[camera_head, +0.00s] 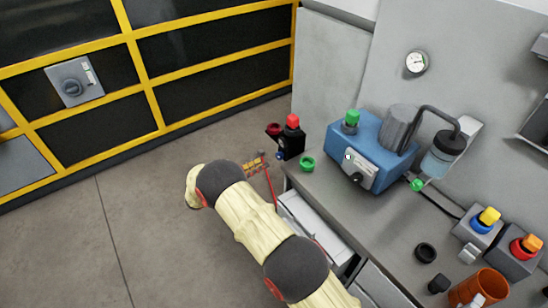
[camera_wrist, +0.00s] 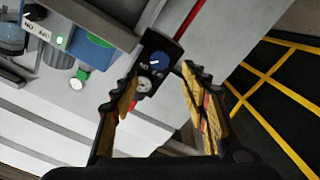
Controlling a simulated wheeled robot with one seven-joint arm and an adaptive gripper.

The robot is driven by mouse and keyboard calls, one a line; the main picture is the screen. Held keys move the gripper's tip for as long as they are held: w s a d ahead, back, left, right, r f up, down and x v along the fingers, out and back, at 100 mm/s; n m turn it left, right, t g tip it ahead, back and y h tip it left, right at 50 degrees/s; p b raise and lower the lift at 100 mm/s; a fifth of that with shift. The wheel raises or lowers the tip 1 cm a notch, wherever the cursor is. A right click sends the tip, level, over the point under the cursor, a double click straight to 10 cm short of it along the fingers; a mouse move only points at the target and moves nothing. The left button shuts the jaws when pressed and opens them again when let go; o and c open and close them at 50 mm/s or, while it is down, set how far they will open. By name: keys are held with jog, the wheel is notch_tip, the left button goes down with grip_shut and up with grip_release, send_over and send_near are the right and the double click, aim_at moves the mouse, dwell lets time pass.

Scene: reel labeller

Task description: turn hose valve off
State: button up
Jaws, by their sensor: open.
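A black block with a blue round knob (camera_wrist: 157,60) and white ON and OFF style lettering shows in the wrist view, between and beyond my fingertips. A small grey round part sits below the knob. I cannot read exactly which mark the knob points to. My gripper (camera_wrist: 159,73) is open, its yellow-padded fingers on either side of the block's lower part, with no clear contact. In the head view, the black block (camera_head: 291,143) stands at the bench's far left corner with a red cap on top. My gripper (camera_head: 256,163) is close in front of it, partly hidden by my arm.
A blue machine (camera_head: 368,150) with a grey cylinder stands on the grey bench (camera_head: 385,218). A green ring (camera_head: 307,163) lies near the block. Yellow and red knobs and an orange cup (camera_head: 480,287) are at the right. Open floor (camera_head: 140,210) lies left.

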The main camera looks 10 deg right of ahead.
aim_at(277, 157)
jog(key=shift+b+x, duration=0.7)
jog(key=shift+x, duration=3.25)
jog(key=shift+c, duration=1.1)
jog(key=c, duration=0.9)
